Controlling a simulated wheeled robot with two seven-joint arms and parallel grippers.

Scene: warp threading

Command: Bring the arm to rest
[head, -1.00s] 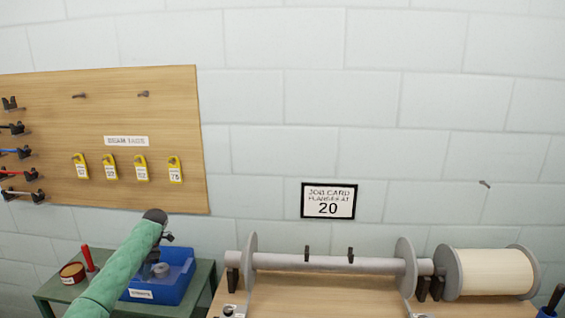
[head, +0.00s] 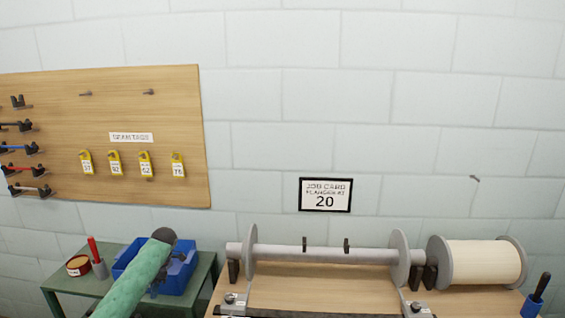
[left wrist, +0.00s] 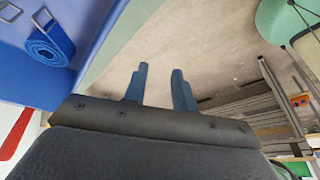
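My left arm, in a green sleeve, comes up from the lower left in the head view. Its left gripper (head: 178,262) is over the blue bin (head: 205,262) on the green side table, partly hidden by the arm. In the left wrist view the two dark fingers of the left gripper (left wrist: 159,88) stand apart with nothing between them. A rolled blue strap (left wrist: 48,40) shows beside a blue surface at the upper left there. My right gripper is in neither view.
The green table (head: 62,298) also holds a red-handled tool (head: 94,250) and a round tin (head: 78,265). The wooden bench (head: 310,285) carries a grey roller between flanges (head: 325,254) and a cream spool (head: 483,263). A pegboard (head: 60,110) with yellow tags hangs behind.

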